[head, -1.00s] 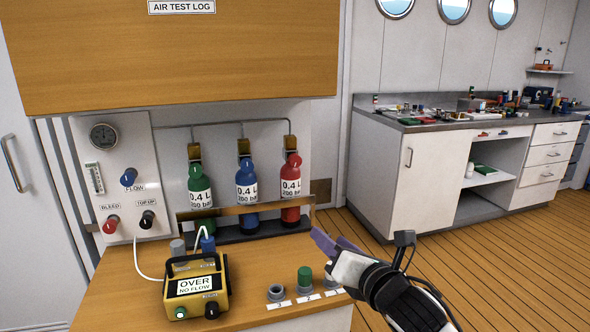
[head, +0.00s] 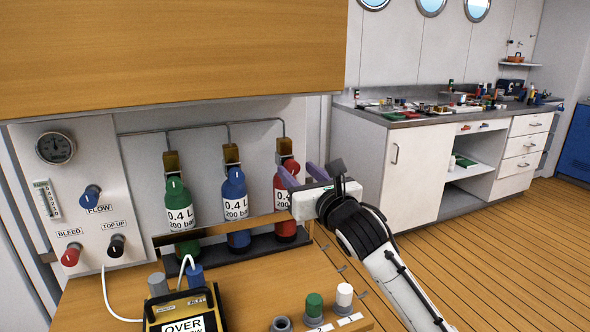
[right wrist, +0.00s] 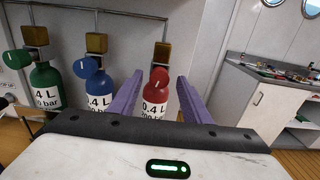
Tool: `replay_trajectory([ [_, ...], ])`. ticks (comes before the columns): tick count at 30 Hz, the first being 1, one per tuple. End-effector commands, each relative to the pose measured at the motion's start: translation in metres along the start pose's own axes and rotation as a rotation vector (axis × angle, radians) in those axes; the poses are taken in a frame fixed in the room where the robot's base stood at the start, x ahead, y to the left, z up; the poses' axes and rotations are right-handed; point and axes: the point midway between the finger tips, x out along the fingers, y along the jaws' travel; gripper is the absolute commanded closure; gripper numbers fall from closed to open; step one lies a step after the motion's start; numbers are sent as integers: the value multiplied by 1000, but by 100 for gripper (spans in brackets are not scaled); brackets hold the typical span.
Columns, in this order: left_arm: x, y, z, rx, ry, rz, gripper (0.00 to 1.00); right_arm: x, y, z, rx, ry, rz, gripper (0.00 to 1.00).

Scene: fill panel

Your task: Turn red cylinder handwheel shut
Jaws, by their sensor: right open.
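The red cylinder (head: 284,210) stands at the right end of a row of three, in a rack against the wall. Its red handwheel (head: 291,167) faces out at the top and is partly hidden by my gripper in the head view. In the right wrist view the red handwheel (right wrist: 159,78) shows between the fingers, beyond their tips. My right gripper (head: 301,174) is open, with its purple fingers pointing at the handwheel. I see nothing held between them. Whether a finger touches the wheel I cannot tell. My left gripper is not in view.
The blue cylinder (head: 236,207) and green cylinder (head: 178,215) stand left of the red one. A gauge panel (head: 80,190) is at the left. A yellow tester (head: 185,311) and several small fittings sit on the wooden bench (head: 240,290). A wooden cabinet (head: 180,50) overhangs above.

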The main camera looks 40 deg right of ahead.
Motion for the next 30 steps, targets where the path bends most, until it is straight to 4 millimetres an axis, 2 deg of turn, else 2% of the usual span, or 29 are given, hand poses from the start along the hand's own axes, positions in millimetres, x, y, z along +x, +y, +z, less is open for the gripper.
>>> replay_trajectory([
  [3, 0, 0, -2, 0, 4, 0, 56, 14, 0, 0, 3, 1, -1, 56],
  [6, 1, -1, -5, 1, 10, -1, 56, 20, 0, 0, 1, 0, 0, 56],
  [15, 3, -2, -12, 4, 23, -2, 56, 22, 0, 0, 1, 1, 0, 56],
  [22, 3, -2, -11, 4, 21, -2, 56, 22, 0, 0, 0, 1, 0, 95],
  [30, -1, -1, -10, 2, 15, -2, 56, 22, 0, 0, 21, 2, 0, 97],
])
